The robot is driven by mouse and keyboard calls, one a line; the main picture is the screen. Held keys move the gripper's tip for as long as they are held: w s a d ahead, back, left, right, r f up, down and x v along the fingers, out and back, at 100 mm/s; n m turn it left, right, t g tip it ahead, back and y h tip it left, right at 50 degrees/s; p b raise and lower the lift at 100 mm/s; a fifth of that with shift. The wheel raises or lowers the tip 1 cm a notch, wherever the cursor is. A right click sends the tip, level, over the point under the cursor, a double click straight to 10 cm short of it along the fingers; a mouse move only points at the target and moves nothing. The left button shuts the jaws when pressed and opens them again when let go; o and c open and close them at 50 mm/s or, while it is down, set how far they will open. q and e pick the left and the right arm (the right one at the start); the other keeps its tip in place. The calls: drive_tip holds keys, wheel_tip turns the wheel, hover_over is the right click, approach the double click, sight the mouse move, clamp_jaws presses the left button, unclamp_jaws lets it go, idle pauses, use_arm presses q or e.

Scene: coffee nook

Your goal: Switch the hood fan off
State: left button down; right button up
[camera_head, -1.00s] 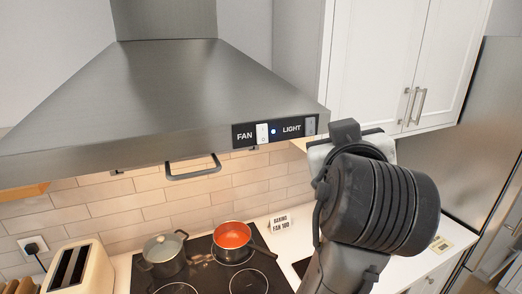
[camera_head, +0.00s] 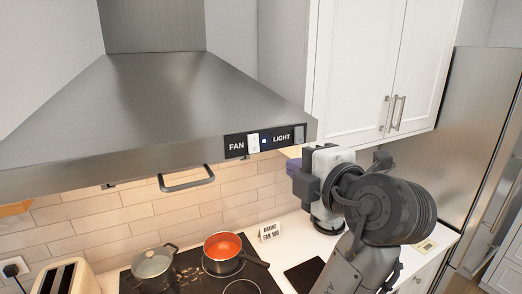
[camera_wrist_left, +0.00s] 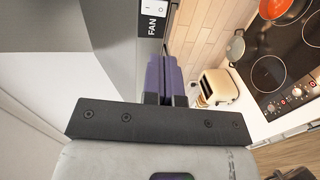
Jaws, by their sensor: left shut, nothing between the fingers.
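The range hood (camera_head: 160,95) has a dark control panel on its front right edge. The white FAN rocker switch (camera_head: 253,144) sits beside the FAN label, with a small lit blue-white lamp (camera_head: 264,141) to its right. The switch also shows at the top of the left wrist view (camera_wrist_left: 157,8). My left gripper (camera_head: 293,165) is just right of and below the panel, apart from the switch. Its purple fingers (camera_wrist_left: 164,72) are shut together and empty in the left wrist view. My right gripper is out of view.
A grey LIGHT switch (camera_head: 299,134) is at the panel's right end. A hood bar handle (camera_head: 187,179) hangs below. Grey (camera_head: 153,264) and orange (camera_head: 223,246) pots stand on the cooktop. A toaster (camera_head: 62,278) is at lower left. White cabinets (camera_head: 385,60) are at right.

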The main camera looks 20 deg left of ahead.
sight(256, 148)
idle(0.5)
use_arm(q)
drive_tip(key=p+x, duration=0.4)
drive_tip(key=x, duration=0.8)
drive_tip(key=shift+w+a, duration=0.1)
drive_tip(key=shift+p+x, duration=0.45)
drive_tip(key=shift+x, duration=0.4)
